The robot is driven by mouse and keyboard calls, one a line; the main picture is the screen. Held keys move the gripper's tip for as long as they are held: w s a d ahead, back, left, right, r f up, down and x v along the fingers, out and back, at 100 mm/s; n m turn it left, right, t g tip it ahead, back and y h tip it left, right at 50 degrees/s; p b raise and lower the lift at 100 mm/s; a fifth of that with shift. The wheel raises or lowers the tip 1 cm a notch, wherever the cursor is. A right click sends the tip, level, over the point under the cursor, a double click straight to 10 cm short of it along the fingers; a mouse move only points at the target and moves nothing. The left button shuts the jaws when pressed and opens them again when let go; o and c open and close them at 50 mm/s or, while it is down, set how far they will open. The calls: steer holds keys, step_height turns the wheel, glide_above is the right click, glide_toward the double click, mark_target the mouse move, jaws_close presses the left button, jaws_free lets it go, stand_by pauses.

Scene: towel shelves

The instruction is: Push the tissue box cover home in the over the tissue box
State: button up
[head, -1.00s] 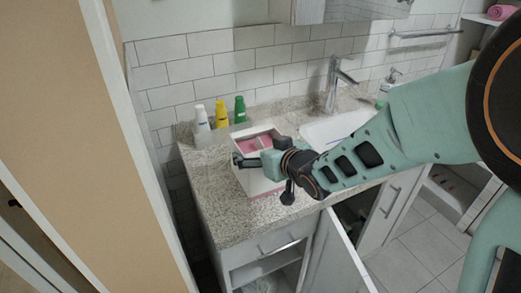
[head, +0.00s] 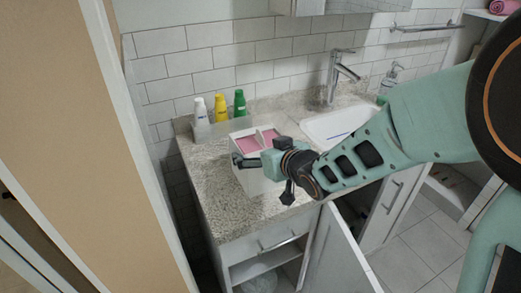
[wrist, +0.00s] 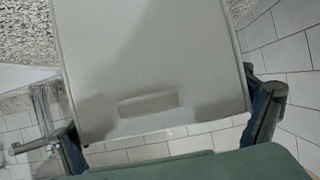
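The white tissue box cover (head: 250,181) stands upright on the left part of the granite counter. A pink surface (head: 263,143), seemingly the tissue box, shows through its open top beside a thin white strip. No pink shows at the cover's foot. My gripper (head: 262,175) is at the cover's right front, its dark fingers spread wide. In the wrist view a pale panel (wrist: 160,60) of the cover with a shallow slot fills the middle. My fingers (wrist: 168,130) lie at its two sides; whether they touch it is unclear. My gripper hides part of the cover.
White, yellow and green bottles stand behind the cover, the yellow bottle (head: 220,108) in the middle. A sink (head: 335,128) with a tap (head: 338,75) lies right. The granite counter (head: 205,165) is clear left of the cover. A cabinet door (head: 340,255) hangs open below.

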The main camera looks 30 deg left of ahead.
stand_by(0.3)
steer(key=shift+v, duration=3.8)
